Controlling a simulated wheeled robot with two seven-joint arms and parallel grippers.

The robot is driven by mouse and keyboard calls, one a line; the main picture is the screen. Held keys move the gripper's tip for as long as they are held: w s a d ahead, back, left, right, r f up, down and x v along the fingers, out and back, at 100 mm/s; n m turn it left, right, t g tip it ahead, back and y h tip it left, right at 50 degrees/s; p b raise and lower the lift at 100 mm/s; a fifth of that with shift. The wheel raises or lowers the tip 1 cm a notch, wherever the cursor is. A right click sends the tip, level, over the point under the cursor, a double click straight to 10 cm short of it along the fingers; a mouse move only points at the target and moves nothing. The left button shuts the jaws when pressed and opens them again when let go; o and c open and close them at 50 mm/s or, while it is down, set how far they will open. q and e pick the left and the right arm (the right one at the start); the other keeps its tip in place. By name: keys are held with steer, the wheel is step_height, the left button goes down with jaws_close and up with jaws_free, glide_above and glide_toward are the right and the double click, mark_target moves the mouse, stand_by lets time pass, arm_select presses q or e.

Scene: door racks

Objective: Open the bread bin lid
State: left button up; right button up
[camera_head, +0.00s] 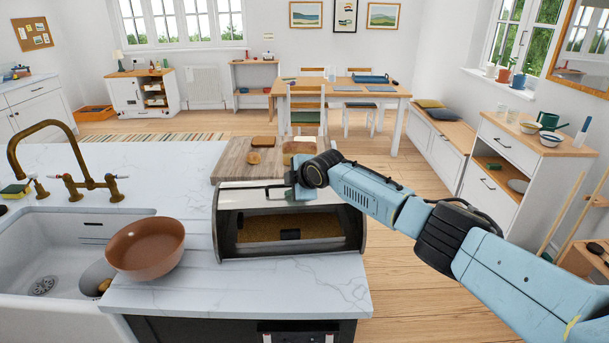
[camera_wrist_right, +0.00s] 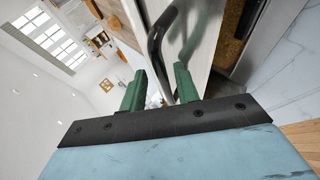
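The bread bin (camera_head: 218,235) stands on the marble counter, with a dark body and a metallic lid (camera_head: 235,198). The lid is raised to the upper part of the bin, and the front opening shows a brown interior. My right gripper (camera_head: 281,192) is at the lid's handle, partly hidden by my arm. In the right wrist view, its two green fingers (camera_wrist_right: 160,84) are apart, with the dark curved handle (camera_wrist_right: 154,45) reaching between them. A gap shows between fingers and handle; I cannot tell whether they touch. My left gripper is out of view.
A brown bowl (camera_head: 146,248) sits left of the bin by the sink (camera_head: 40,245). A wooden board (camera_head: 229,160) with bread pieces lies behind the bin. The counter in front of the bin is clear.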

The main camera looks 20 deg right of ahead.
steer(key=v, duration=1.2)
steer(key=shift+s+r, duration=0.15)
steer(key=shift+r, duration=0.25)
steer(key=shift+d, duration=0.1)
